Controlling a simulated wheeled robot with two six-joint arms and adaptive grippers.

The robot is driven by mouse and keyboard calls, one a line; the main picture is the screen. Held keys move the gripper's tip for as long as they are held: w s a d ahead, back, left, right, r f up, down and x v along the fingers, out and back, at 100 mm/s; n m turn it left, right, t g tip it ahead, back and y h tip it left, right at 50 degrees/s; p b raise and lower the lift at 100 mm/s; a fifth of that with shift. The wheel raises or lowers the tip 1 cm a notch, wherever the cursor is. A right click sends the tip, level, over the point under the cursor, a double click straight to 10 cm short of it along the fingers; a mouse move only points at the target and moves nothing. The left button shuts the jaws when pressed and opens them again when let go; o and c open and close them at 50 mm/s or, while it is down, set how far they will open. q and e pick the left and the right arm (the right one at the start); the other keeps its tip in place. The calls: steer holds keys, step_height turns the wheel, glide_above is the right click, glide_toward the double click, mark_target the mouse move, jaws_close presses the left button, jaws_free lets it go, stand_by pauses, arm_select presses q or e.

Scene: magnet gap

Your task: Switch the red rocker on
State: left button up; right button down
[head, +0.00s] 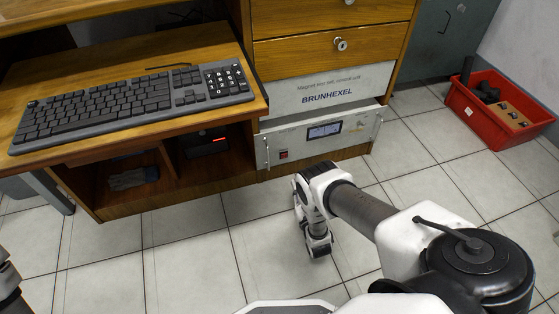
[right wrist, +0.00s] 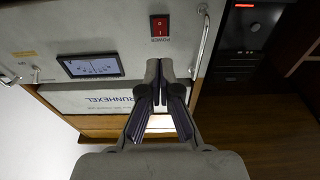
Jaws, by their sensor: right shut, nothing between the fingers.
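The red rocker (head: 284,154) is at the lower left of the white front panel (head: 352,139) of a unit under the desk. In the right wrist view the red rocker (right wrist: 159,26) sits in a black frame beside the word POWER. Which side is pressed in is too small to tell. My right gripper (right wrist: 160,69) is shut and empty in front of the panel. Its fingertips lie below the rocker in that picture, without visibly covering it. In the head view, my right wrist hides most of the gripper. Only a dark part of my left arm shows at the left edge.
The panel has a lit display (head: 324,130) and metal handles; one handle (right wrist: 203,43) stands close to the rocker. A keyboard (head: 130,103) lies on the desk above. A red crate (head: 487,118) stands on the floor at right. The tiled floor before the unit is clear.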

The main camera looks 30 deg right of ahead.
mark_target(284, 155)
steer(key=shift+w, duration=0.1)
steer(key=b+x, duration=0.4)
steer(key=x, duration=0.5)
steer(key=shift+d+f+b, duration=0.1)
steer(key=shift+b, duration=0.2)
steer(key=shift+w, duration=0.3)
steer(key=shift+w+r, duration=0.1)
steer(key=shift+r, duration=0.15)
